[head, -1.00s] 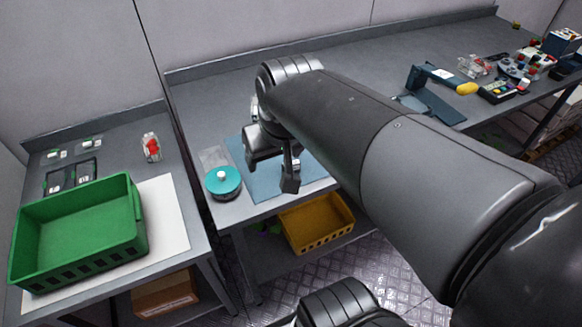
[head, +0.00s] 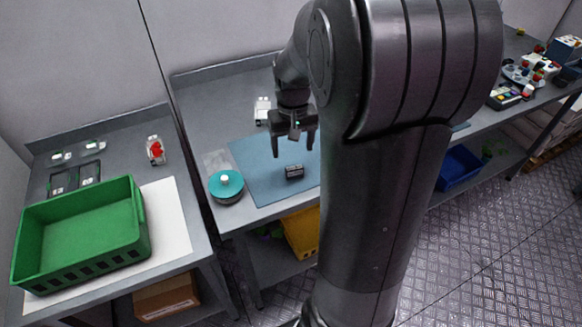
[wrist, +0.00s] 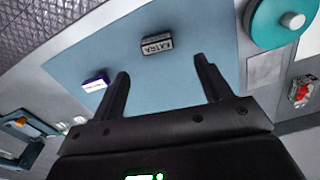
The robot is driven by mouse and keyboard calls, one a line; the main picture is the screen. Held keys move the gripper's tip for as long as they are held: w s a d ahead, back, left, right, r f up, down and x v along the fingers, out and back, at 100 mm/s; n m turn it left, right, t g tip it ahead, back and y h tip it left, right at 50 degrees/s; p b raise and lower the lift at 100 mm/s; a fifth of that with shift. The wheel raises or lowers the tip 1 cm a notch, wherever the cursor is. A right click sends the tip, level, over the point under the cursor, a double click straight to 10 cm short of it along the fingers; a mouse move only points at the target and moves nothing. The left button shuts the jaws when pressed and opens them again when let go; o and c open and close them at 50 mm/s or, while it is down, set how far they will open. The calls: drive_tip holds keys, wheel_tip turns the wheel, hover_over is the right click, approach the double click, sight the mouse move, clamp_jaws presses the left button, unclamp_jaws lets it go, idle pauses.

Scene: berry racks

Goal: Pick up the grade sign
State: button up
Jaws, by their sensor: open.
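A small dark block with a pale label reading "EXTRA", the grade sign (head: 294,171), stands on the blue mat (head: 262,185) in the head view. It also shows in the wrist view (wrist: 157,46), upside down, beyond my fingertips. My gripper (head: 293,150) is open and empty, pointing down above the mat, just behind the sign in the head view. In the wrist view its two fingers (wrist: 163,68) are spread wide, and the sign lies between their lines, apart from both. A second small purple-and-white block (wrist: 95,82) is on the mat beside the left finger; my arm may hide it in the head view.
A teal-lidded round pot (head: 226,184) stands by the mat's left edge. A small white item (head: 262,110) stands behind the mat.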

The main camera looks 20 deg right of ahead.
sight(294, 168)
drive_tip(key=f, duration=0.9)
drive_tip(key=shift+s+d, duration=0.15)
drive_tip(key=shift+s, duration=0.05)
drive_tip(key=shift+c, duration=0.3)
drive_tip(key=shift+r, duration=0.1)
drive_tip(key=c, duration=1)
